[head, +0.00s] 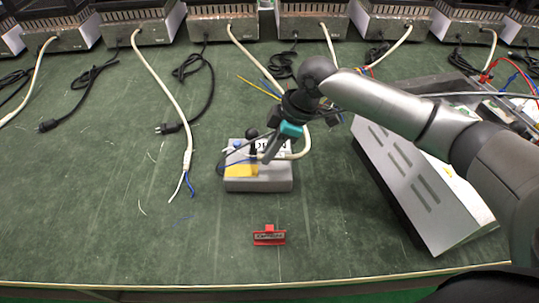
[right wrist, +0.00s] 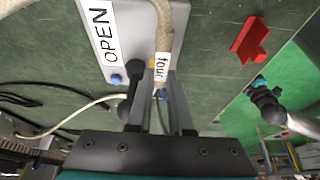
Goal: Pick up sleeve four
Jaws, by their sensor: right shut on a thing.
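Sleeve four is a small white tube marked "four" (right wrist: 161,67), around a pale braided cable, in the right wrist view. My right gripper (right wrist: 162,82) is shut on it; blue and yellow wire ends show by the fingertips. In the head view my right gripper (head: 267,158) reaches down over the grey box (head: 258,185), which has an "OPEN" label and a black knobbed lever. The sleeve is hard to make out there. What looks like my left gripper (right wrist: 262,94) shows small at the right of the wrist view; its jaws are unclear.
A red T-shaped piece (head: 269,236) lies in front of the box. A sloped grey metal housing (head: 415,185) stands to the right. Several heating units line the back, with loose cables such as a white one (head: 165,90) on the green table. The left front is clear.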

